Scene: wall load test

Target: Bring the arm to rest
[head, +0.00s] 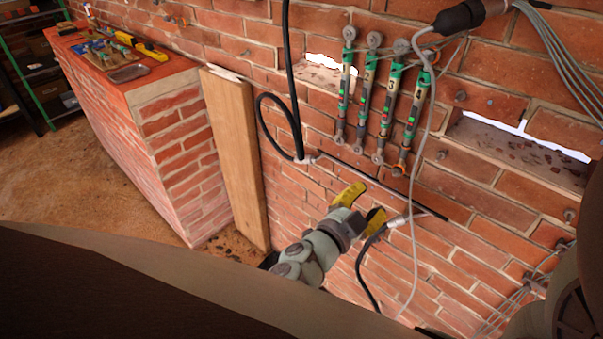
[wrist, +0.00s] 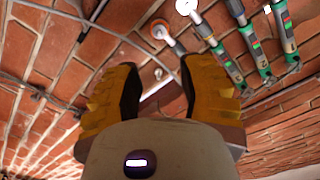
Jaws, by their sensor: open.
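My gripper (head: 362,204) has yellow fingers and is open, with nothing between them. It is at the end of my grey arm, in front of the brick wall (head: 300,200) and below the row of green and grey numbered gauges (head: 383,95). In the wrist view my gripper (wrist: 160,85) shows its two yellow fingers spread apart, with brick wall behind them. Several of the gauges (wrist: 247,47) show beyond the right finger there. Whether a finger touches the wall cannot be told.
A black hose (head: 268,125) hangs on the wall left of the gauges, near a dark horizontal rod (head: 385,186). A wooden plank (head: 236,150) leans by a brick block (head: 150,130) with tools on top (head: 120,50). Slots (head: 525,148) open in the wall. Cables (head: 515,300) hang lower right.

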